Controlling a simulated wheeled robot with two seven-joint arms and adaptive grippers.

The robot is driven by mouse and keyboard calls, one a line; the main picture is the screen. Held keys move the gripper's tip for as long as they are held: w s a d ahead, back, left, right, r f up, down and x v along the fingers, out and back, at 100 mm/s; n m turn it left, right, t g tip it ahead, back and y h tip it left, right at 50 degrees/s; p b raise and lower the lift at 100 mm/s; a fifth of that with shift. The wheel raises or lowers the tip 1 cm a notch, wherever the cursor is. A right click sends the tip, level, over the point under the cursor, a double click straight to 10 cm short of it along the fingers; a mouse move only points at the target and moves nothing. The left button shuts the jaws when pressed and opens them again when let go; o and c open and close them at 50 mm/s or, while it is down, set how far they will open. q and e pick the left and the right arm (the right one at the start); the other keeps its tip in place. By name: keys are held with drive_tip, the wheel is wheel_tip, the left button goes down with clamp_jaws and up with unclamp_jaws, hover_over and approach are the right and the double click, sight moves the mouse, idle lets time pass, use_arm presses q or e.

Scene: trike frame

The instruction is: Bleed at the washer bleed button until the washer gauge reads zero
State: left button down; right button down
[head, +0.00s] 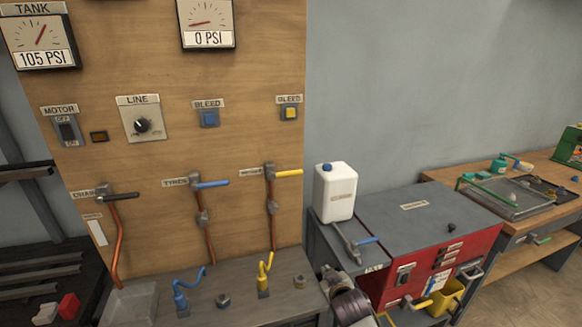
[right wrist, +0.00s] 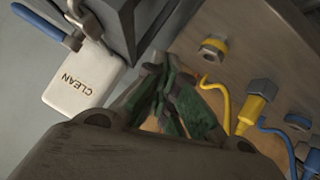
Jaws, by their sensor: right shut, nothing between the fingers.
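Two bleed buttons are on the wooden board: a blue bleed button (head: 209,118) and a yellow bleed button (head: 289,113) to its right. Neither label names the washer legibly. A gauge (head: 207,22) at the top edge reads 0 PSI; its name is cut off, so I cannot tell whether it is the washer gauge. The tank gauge (head: 39,38) reads 105 PSI. My right gripper (head: 333,276) is low in front of the bench, below and right of the buttons, touching neither. Its fingers are shut and empty in the right wrist view (right wrist: 165,90). My left gripper is out of view.
Several levers, including a yellow-handled lever (head: 287,172) and a blue-handled lever (head: 210,184), jut from the board. Blue and yellow hose fittings stand on the grey bench (head: 230,315). A white jug (head: 335,191) and a red cabinet (head: 440,270) are at the right.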

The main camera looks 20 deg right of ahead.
drive_tip(key=w+r+t+h, duration=0.1)
drive_tip(key=w+r+t, duration=0.15)
drive_tip(key=r, duration=0.35)
drive_tip(key=w+r+t, duration=0.1)
drive_tip(key=w+r, duration=0.3)
drive_tip(key=r, duration=0.1)
drive_tip(key=n+t+y, duration=0.2)
drive_tip(key=n+t, duration=0.4)
drive_tip(key=t, duration=0.3)
approach(290, 113)
drive_tip(key=s+d+f, duration=0.4)
drive_tip(key=f, duration=0.2)
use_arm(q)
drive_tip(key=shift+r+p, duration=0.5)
use_arm(e)
drive_tip(key=a+r+n+t+y, duration=0.2)
drive_tip(key=r+n+y, duration=0.4)
drive_tip(key=r, duration=0.4)
drive_tip(key=shift+s+a+r+n+y, duration=0.3)
drive_tip(key=shift+s+a+y, duration=0.1)
drive_tip(key=shift+a+y, duration=0.45)
drive_tip(key=shift+w, duration=0.15)
